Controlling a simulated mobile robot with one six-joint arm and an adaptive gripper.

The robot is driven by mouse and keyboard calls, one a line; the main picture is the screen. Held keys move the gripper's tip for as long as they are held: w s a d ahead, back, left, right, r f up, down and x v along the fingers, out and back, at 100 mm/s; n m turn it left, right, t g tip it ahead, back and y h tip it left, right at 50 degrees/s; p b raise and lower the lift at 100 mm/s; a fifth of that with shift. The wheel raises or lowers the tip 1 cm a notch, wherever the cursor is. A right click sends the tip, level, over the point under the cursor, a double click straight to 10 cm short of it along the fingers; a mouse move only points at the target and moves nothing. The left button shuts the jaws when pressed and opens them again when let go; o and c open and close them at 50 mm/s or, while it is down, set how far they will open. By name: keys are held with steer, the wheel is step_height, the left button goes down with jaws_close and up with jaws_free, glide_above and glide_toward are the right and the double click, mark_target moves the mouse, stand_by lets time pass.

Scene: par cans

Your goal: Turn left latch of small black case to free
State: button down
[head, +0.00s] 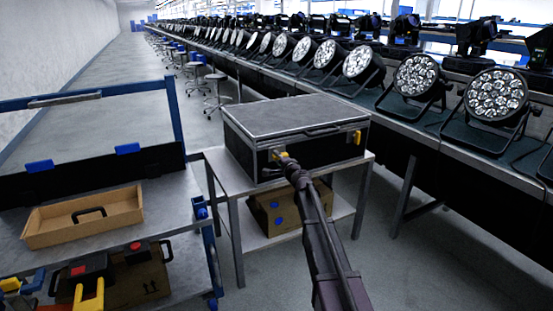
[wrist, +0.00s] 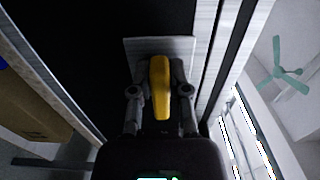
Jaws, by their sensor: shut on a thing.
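The small black case (head: 296,112) with metal edges stands closed on a small table. Its left latch is yellow and shows between my fingers in the wrist view (wrist: 160,88), in front of a light metal plate (wrist: 165,46). My gripper (wrist: 160,100) is shut on the left latch, with one finger on each side of it. In the head view my gripper (head: 287,160) reaches the case's front face at the left latch, which it partly hides. The yellow right latch (head: 357,137) is on the same front face, to the right, and free of my gripper.
The small table (head: 222,172) has a lower shelf with a cardboard box (head: 264,216). A workbench at left holds an open cardboard tray (head: 60,228). A long bench with several par cans (head: 497,93) runs along the right. Floor is open at front right.

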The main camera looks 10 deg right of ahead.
steer(key=shift+a, duration=0.1)
steer(key=c, duration=0.6)
jaws_free()
steer(key=shift+s, duration=0.1)
steer(key=v, duration=1.2)
